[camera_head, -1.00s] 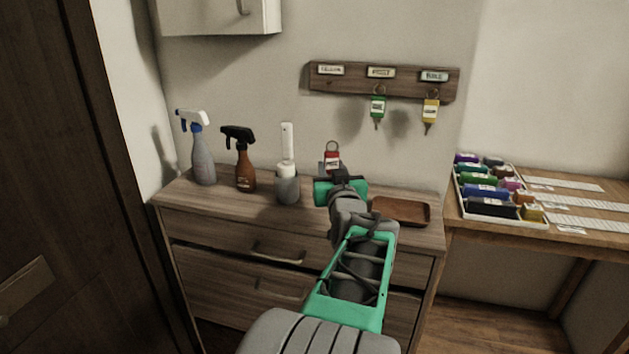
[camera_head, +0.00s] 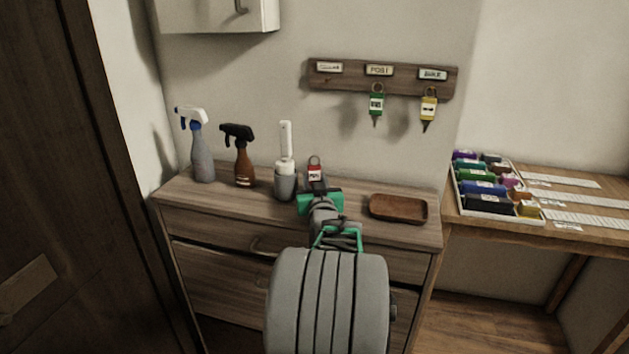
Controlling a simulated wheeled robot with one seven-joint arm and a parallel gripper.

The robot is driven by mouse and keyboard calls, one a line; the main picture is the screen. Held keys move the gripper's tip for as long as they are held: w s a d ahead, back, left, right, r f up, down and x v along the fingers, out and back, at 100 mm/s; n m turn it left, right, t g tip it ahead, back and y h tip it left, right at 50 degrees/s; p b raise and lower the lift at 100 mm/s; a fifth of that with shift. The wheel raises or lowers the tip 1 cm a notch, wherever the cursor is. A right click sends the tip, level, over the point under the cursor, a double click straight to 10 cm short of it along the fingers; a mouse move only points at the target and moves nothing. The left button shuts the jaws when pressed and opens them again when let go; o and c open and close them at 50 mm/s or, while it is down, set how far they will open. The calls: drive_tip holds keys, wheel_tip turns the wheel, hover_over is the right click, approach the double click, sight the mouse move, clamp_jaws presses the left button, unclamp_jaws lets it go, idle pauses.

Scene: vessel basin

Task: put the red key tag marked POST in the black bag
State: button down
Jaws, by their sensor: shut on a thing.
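My gripper (camera_head: 316,186) is shut on the red key tag (camera_head: 314,173), which is held upright above the dresser top, with its metal ring at the top. The tag has a white label whose writing is too small to read surely. My gripper is just right of the white-handled brush in its grey holder (camera_head: 285,182). No black bag shows in this view.
A wooden rack (camera_head: 345,77) on the wall holds a green tag (camera_head: 376,104) and a yellow tag (camera_head: 428,108). A spray bottle (camera_head: 203,155), a brown bottle (camera_head: 243,165) and a brown tray (camera_head: 398,208) stand on the dresser (camera_head: 225,203). A desk (camera_head: 588,232) is at right.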

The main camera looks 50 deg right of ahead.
drive_tip(key=shift+f, duration=0.2)
drive_tip(key=c, duration=1)
unclamp_jaws()
drive_tip(key=shift+r, duration=0.15)
